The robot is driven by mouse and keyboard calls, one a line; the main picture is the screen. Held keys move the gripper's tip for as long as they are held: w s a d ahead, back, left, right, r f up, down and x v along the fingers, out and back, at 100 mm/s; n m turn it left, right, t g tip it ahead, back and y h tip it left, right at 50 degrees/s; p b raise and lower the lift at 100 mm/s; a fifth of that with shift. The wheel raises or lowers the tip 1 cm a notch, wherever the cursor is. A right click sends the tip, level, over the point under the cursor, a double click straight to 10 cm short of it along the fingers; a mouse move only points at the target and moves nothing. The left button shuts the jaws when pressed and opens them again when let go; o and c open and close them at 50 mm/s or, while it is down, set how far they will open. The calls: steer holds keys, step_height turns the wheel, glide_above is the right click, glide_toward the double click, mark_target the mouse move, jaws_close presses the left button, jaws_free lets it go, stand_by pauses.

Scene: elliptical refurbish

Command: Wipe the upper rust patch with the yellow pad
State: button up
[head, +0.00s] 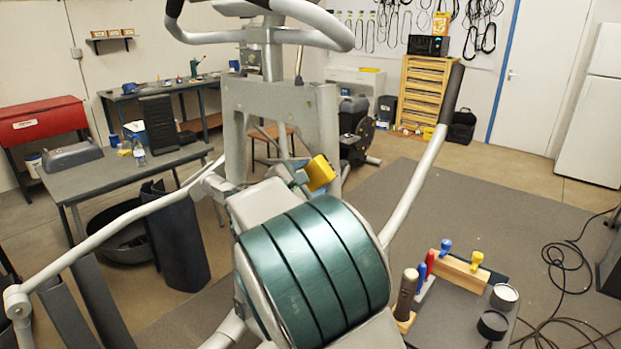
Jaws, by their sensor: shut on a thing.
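The yellow pad (319,173) is in the middle of the head view, in front of the grey upright frame of the elliptical (275,97) and above the green drum (315,265). My gripper (303,176) is small and partly hidden at the pad's left side, shut on the pad. The pad is tilted. I cannot tell whether it touches the frame. I cannot make out a rust patch in this view; the pad, gripper or frame may hide it.
Long grey handle arms (421,180) flank the drum on both sides. A small table with screwdrivers in a wooden holder (459,271) and open tins (504,296) stands at the lower right. A dark workbench (125,172) is at the left. Black cables (568,270) lie on the floor at right.

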steer(key=shift+s+d+f+b, duration=0.15)
steer(key=shift+f+b, duration=1.65)
steer(key=shift+f, duration=0.05)
steer(key=shift+s+d+f+b, duration=0.1)
steer(key=shift+d+f+b, duration=0.05)
steer(key=shift+f+b, duration=1.7)
steer(key=shift+r, duration=0.1)
steer(key=shift+f+v, duration=0.15)
steer(key=shift+v, duration=1.35)
steer(key=shift+f+v, duration=0.1)
steer(key=shift+v, duration=1.35)
steer(key=shift+a, duration=0.25)
steer(key=v, duration=0.2)
steer(key=shift+s+a, duration=0.25)
steer(key=shift+a, duration=0.1)
steer(key=shift+w+d, duration=0.1)
